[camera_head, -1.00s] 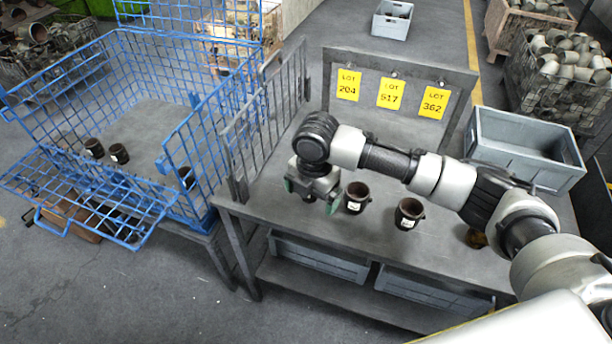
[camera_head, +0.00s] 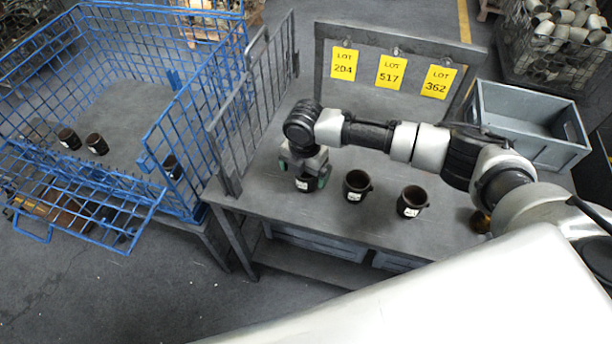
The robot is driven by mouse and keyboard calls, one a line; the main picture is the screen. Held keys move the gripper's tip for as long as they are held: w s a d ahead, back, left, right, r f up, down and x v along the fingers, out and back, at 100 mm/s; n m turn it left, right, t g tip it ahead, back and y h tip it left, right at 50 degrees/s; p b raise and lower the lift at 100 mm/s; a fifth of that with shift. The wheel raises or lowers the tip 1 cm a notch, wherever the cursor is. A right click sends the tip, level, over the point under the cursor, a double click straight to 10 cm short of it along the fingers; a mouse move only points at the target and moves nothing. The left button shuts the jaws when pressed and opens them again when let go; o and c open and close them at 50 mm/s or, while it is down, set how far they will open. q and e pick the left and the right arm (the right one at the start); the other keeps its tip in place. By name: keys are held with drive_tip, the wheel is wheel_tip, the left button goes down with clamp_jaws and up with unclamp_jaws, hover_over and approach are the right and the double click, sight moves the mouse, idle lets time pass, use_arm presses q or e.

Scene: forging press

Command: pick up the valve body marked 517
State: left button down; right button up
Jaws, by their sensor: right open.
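Several dark brown valve bodies with small white labels stand on the grey table (camera_head: 262,203). I cannot read the label numbers. The leftmost valve body (camera_head: 306,185) is directly below my right gripper (camera_head: 304,174), which is open with its green-tipped fingers at either side of its top. I cannot tell whether they touch it. A second valve body (camera_head: 356,187) stands just right of the gripper, and a third (camera_head: 411,202) farther right. Another (camera_head: 480,222) is partly hidden by my right arm. Yellow signs read LOT 204 (camera_head: 343,64), LOT 517 (camera_head: 391,72) and LOT 362 (camera_head: 438,82). My left gripper is out of view.
A blue wire basket (camera_head: 190,118) at the left holds a few more valve bodies (camera_head: 96,144). A grey barred rack (camera_head: 235,150) stands at the table's left edge. A grey bin (camera_head: 530,143) sits at the right rear. Grey drawers (camera_head: 320,243) are under the table.

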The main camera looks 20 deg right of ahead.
wheel_tip(320, 180, down, 2)
drive_tip(key=shift+d+f, duration=0.1)
drive_tip(key=shift+f, duration=0.25)
drive_tip(key=shift+c, duration=0.5)
drive_tip(key=c, duration=0.5)
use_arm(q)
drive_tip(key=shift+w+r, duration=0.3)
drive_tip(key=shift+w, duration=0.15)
use_arm(e)
drive_tip(key=c, duration=0.5)
drive_tip(key=shift+o, duration=0.2)
